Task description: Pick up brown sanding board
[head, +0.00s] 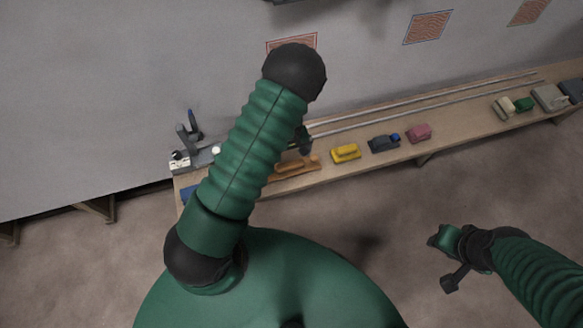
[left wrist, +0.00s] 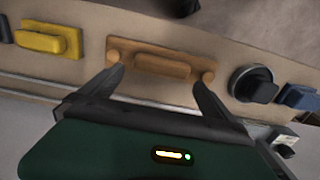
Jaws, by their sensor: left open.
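The brown sanding board (head: 292,170) lies on the bench, partly hidden behind my left arm in the head view. In the left wrist view the brown sanding board (left wrist: 165,66) is a flat orange-brown board with a raised grip bar and a round knob at each end. My left gripper (left wrist: 161,84) is open, its two fingers apart at the near edge of the board, one towards each end. Nothing is between them that I can see as held. In the head view my left gripper (head: 305,150) is mostly hidden by my arm. My right gripper (head: 447,262) hangs over the floor, away from the bench.
On the bench (head: 440,138), a yellow block (head: 346,153), a dark blue-grey tool (head: 384,143) and a pink block (head: 418,133) stand to the board's right. A black round knob-like thing (left wrist: 254,84) is close beside the board. Metal rails (head: 410,105) run along the back.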

